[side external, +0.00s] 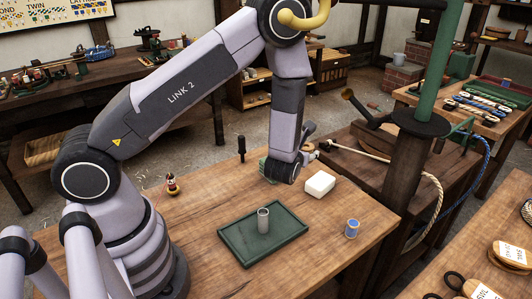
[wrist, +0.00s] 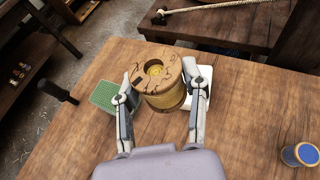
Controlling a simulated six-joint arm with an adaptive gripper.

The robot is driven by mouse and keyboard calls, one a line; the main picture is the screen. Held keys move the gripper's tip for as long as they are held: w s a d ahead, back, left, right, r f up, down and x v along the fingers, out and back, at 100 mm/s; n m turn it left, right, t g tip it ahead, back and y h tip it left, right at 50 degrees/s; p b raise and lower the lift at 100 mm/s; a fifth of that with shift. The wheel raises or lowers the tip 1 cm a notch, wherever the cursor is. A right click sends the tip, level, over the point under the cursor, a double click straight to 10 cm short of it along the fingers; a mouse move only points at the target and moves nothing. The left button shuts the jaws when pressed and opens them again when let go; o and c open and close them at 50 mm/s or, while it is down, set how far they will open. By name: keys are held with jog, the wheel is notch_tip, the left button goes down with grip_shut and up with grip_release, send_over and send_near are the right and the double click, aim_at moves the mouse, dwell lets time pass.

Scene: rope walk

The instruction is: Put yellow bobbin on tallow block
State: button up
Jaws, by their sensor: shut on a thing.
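The yellow bobbin (wrist: 163,98) has wooden end discs and yellow thread wound between them. In the wrist view, my gripper (wrist: 163,76) is shut on it, with one finger on each side. The tallow block is a white rounded block (side external: 320,184) on the wooden bench. In the wrist view the block (wrist: 208,88) shows only in part behind the bobbin and the right finger. The gap between bobbin and block cannot be told. In the side view my arm largely hides the gripper and bobbin.
A green tray (side external: 233,246) holds a grey cylinder (side external: 263,220). A blue bobbin (side external: 352,228) stands to the right. A rope (side external: 360,152) runs behind.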

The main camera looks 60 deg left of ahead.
send_over(321, 180)
jog(key=f, duration=0.6)
jog(key=shift+s+f, duration=0.2)
jog(key=shift+f, duration=0.2)
jog(key=shift+w+f, duration=0.15)
jog(key=shift+f, duration=1.6)
jog(key=shift+f, duration=0.15)
jog(key=o, duration=1)
jog(key=shift+r, duration=0.25)
jog(key=v, duration=0.7)
jog(key=shift+s, duration=0.2)
